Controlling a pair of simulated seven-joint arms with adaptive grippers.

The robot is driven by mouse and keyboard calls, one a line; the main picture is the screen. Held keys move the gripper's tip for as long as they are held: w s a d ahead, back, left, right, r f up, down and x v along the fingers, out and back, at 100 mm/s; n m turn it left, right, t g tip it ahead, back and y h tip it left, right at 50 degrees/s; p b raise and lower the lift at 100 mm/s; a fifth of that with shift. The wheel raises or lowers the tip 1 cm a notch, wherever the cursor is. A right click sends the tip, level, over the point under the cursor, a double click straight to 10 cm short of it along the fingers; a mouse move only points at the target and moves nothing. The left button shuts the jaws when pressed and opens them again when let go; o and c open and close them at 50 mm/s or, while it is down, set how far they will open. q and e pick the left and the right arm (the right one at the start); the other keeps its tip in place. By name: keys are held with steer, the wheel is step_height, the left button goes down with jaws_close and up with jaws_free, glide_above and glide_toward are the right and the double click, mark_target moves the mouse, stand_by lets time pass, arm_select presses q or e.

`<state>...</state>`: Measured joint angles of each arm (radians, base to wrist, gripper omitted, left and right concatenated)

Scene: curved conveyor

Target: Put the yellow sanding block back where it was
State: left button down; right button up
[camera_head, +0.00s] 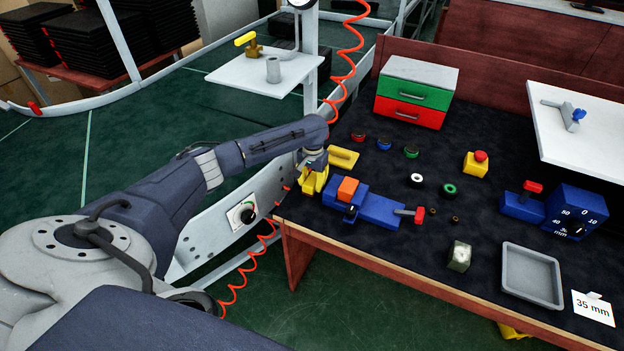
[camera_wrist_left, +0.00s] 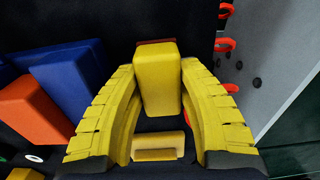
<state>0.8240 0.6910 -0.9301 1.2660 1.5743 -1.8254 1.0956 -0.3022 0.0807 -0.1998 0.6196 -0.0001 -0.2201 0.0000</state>
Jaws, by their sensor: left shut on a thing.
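The yellow sanding block (camera_wrist_left: 158,78) is between the yellow curved fingers of my left gripper (camera_head: 313,182) in the left wrist view, with a reddish-brown strip at its far end. My left gripper is shut on it. In the head view the gripper is at the left edge of the dark workbench, left of the blue vise (camera_head: 376,208) with an orange block (camera_head: 347,189) on it. The fingers and block blend there, so I cannot tell whether the block touches the bench. My right gripper is not in view.
A flat yellow piece (camera_head: 343,158) lies just beyond the gripper. A green-and-red drawer box (camera_head: 416,92) stands at the back, and a grey tray (camera_head: 532,275) lies at the right. A white panel with a dial (camera_head: 242,215) and red coiled hose (camera_head: 262,245) are left of the bench.

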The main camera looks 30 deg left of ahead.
mark_target(312, 179)
arm_select(q)
steer(key=shift+f, duration=0.15)
steer(key=c, duration=0.9)
jaws_free()
steer(key=shift+c, duration=0.2)
steer(key=shift+r, duration=2.9)
